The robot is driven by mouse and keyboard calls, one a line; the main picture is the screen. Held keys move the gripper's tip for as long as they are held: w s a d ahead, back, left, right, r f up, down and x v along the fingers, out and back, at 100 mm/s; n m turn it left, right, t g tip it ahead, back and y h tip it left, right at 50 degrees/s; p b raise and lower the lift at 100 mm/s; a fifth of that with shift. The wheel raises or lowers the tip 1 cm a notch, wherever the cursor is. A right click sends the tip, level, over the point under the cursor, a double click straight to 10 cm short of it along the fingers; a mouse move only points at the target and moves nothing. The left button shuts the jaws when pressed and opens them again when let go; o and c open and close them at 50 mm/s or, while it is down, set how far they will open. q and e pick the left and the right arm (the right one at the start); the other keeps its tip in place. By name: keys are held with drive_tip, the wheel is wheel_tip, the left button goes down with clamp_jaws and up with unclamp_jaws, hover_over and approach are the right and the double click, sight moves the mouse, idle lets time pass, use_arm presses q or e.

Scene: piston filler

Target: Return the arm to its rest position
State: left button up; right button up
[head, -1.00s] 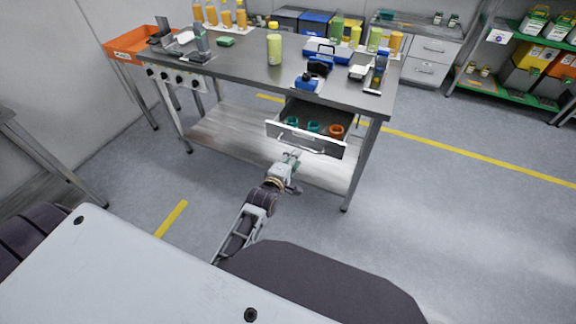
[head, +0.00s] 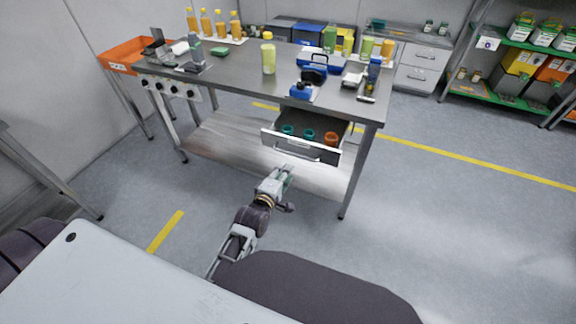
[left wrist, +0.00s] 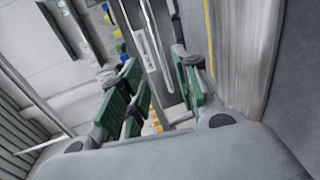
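My left gripper (head: 286,172) is in front of and below the open drawer (head: 301,147) of the workbench. A small gap shows between its fingertips and the drawer's handle (head: 296,155). In the left wrist view, the green-padded fingers of the left gripper (left wrist: 160,88) are apart with nothing held between them. The arm reaches forward and low from my base. My right gripper is in neither view.
The drawer holds teal rings and an orange ring (head: 331,139). Floor around the arm is clear. A green shelf rack (head: 500,100) stands at right.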

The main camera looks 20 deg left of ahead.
use_arm(q)
drive_tip(key=shift+f, duration=0.1)
drive_tip(key=s+f+m+g+p, duration=0.1)
drive_tip(key=s+f+m+g, duration=0.5)
drive_tip(key=f, duration=1.1)
drive_tip(key=s+f+m+g+p, duration=0.1)
drive_tip(key=s+f+m, duration=0.55)
drive_tip(key=f, duration=1.05)
drive_tip(key=s+a+f+m+g, duration=0.2)
drive_tip(key=s+f, duration=0.3)
drive_tip(key=s, duration=0.5)
drive_tip(key=s+a+f+m+g+y+p, duration=0.1)
drive_tip(key=s+a+f, duration=0.4)
drive_tip(key=s, duration=0.6)
drive_tip(key=s+a+f+m+g, duration=0.4)
drive_tip(key=s+f, duration=0.3)
drive_tip(key=s, duration=0.3)
drive_tip(key=shift+s+a+f+m+p, duration=0.2)
drive_tip(key=shift+s+m+p, duration=0.15)
drive_tip(key=shift+s+p, duration=0.05)
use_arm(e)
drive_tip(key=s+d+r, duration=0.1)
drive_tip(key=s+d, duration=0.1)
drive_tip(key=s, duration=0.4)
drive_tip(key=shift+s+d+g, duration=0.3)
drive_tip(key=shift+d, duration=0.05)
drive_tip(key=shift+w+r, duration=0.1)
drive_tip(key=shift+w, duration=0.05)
